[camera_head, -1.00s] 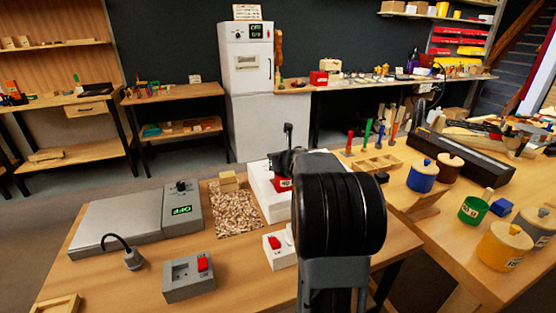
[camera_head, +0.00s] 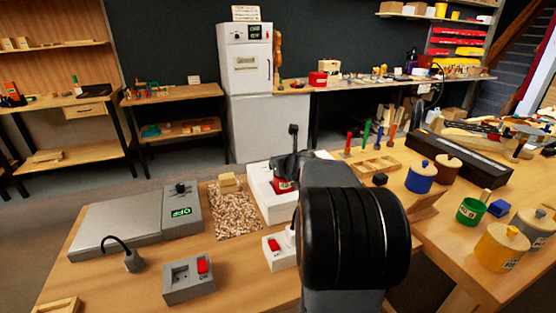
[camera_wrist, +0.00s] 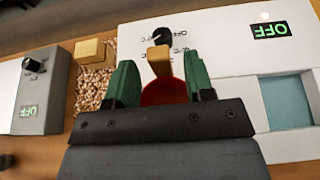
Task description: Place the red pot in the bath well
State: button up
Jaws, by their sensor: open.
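The red pot (camera_wrist: 160,93) shows in the wrist view as a red round shape between the two green fingers, with a wooden handle over it. My gripper (camera_wrist: 160,82) is open, one finger on each side of the pot; I cannot tell whether they touch it. The bath well (camera_wrist: 286,102) is a pale blue rectangular recess in a white unit (camera_wrist: 218,47), to the right of the pot. In the head view the red pot (camera_head: 283,186) shows partly below my gripper (camera_head: 290,163), at the white unit (camera_head: 262,193); my arm hides the well.
A tray of wood chips (camera_head: 235,212) with a wooden block and a grey hotplate unit (camera_head: 135,225) stand to the left. A switch box (camera_head: 189,281) and a white switch (camera_head: 277,251) are in front. Several jars, including a blue one (camera_head: 421,177), stand on the right bench.

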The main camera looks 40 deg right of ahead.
jog(key=p+v, duration=0.1)
jog(key=v, duration=0.6)
jog(key=s+a+f+m+g+y, duration=0.1)
jog(key=s+a+f+m+g, duration=0.2)
jog(key=s+a+m, duration=0.2)
jog(key=s+a+f+m+g+y, duration=0.1)
jog(key=s+a+f+m+g, duration=0.3)
jog(key=a+m, duration=0.7)
jog(key=s+a+f+m+g+y, duration=0.1)
jog(key=s+a+f+m+g, duration=0.2)
jog(key=a+m, duration=0.5)
jog(key=shift+s+f+m+y, duration=0.15)
jog(key=shift+s+m, duration=0.3)
jog(key=shift+m, duration=1.1)
jog(key=shift+s+f+m+y, duration=0.15)
jog(key=shift+s+m, duration=0.25)
jog(key=shift+m, duration=1.2)
jog(key=shift+s+f+m, duration=0.2)
jog(key=shift+s+m, duration=0.25)
jog(key=shift+m, duration=1.1)
notch_tip(320, 180, up, 15)
jog(key=p, duration=1.4)
jog(key=shift+s+a+r+p, duration=0.15)
jog(key=shift+a+p, duration=0.15)
jog(key=shift+a, duration=0.05)
